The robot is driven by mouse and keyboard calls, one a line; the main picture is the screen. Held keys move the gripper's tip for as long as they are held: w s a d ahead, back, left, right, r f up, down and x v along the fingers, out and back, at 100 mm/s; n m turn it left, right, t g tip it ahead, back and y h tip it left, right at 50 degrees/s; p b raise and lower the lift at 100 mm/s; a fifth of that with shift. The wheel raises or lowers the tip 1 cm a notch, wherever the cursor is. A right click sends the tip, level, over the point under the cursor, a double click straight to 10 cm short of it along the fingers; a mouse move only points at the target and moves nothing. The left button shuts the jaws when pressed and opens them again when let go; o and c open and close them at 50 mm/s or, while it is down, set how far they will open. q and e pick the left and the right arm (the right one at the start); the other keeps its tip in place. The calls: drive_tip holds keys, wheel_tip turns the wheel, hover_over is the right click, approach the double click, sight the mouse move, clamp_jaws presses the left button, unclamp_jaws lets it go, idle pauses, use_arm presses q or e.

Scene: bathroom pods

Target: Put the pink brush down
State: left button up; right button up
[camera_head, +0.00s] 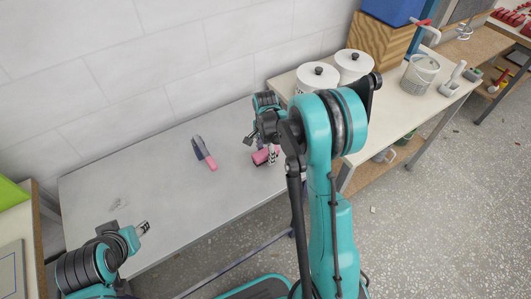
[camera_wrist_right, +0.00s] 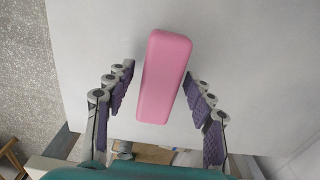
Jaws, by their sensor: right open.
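A pink, rounded block-like piece (camera_wrist_right: 164,75), which I take to be the pink brush, lies between the open fingers of my right gripper (camera_wrist_right: 158,95) in the right wrist view. The fingers stand apart from its sides, with gaps on both. In the head view the pink piece (camera_head: 261,156) is on the grey table beneath my right gripper (camera_head: 268,140), partly hidden by it. Another item with a pink end and a grey-purple body (camera_head: 204,152) lies on the table to the left. My left gripper (camera_head: 141,229) is low at the left; its fingers are too small to judge.
The grey table (camera_head: 165,210) is mostly clear left of my right gripper. Two white lidded canisters (camera_head: 317,77) (camera_head: 354,65) and a wire basket (camera_head: 420,74) stand on the bench at the right. A wooden block (camera_head: 383,42) is behind them.

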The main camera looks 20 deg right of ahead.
sight(266, 151)
drive_tip(key=shift+r+p, duration=0.3)
drive_tip(key=shift+r, duration=0.25)
wheel_tip(266, 151, up, 11)
drive_tip(key=p, duration=0.3)
drive_tip(key=s+a+r+n+t, duration=0.3)
drive_tip(key=s+a+r+n, duration=0.2)
drive_tip(key=s+r+n, duration=0.3)
drive_tip(key=s+a+n+t, duration=0.3)
drive_tip(key=s+n, duration=0.5)
drive_tip(key=s, duration=0.3)
drive_tip(key=shift+s+a+r+t, duration=0.3)
drive_tip(key=shift+a+r+t, duration=0.1)
drive_tip(key=shift+t, duration=0.2)
drive_tip(key=shift+f, duration=0.4)
